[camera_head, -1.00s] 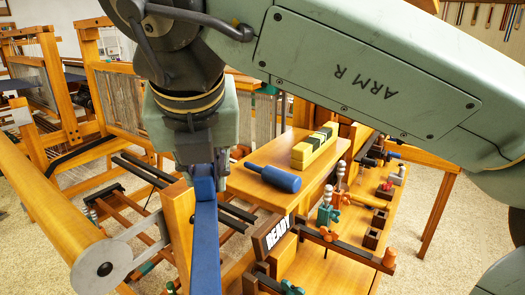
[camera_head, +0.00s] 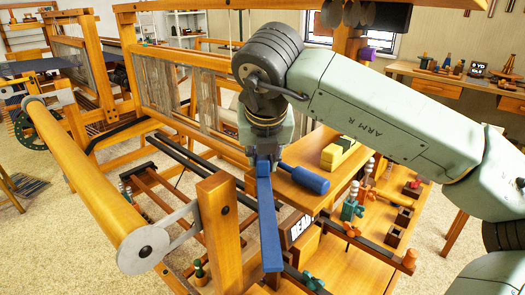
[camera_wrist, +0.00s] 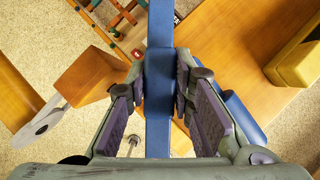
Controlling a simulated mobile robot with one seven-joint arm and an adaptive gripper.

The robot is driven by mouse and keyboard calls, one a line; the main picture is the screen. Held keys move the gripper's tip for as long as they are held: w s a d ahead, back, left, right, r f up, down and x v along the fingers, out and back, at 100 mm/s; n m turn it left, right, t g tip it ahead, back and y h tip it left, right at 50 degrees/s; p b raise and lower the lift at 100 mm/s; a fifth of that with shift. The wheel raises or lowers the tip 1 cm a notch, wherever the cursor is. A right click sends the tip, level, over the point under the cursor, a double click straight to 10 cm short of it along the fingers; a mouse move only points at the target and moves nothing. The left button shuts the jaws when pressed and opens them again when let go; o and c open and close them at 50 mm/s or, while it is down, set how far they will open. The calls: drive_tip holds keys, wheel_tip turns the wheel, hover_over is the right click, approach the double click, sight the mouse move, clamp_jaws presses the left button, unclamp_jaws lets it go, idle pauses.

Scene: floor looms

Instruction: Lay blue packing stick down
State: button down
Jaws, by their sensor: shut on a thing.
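The blue packing stick (camera_head: 267,215) is a long flat bar. My gripper (camera_head: 264,158) is shut on it near its far end in the head view, and the bar slants down toward the viewer beside a wooden post. In the wrist view the stick (camera_wrist: 159,125) runs up and down the picture, with a thicker blue part between the fingertips of my gripper (camera_wrist: 160,82). Whether its underside touches anything is hidden.
A wooden post (camera_head: 218,225) and roller beam (camera_head: 85,190) stand left. Small fittings crowd the lower shelf at right.

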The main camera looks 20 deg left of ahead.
drive_tip(key=shift+f, duration=0.1)
drive_tip(key=shift+f+b, duration=0.15)
drive_tip(key=shift+b, duration=0.15)
drive_tip(key=c, duration=1.4)
unclamp_jaws()
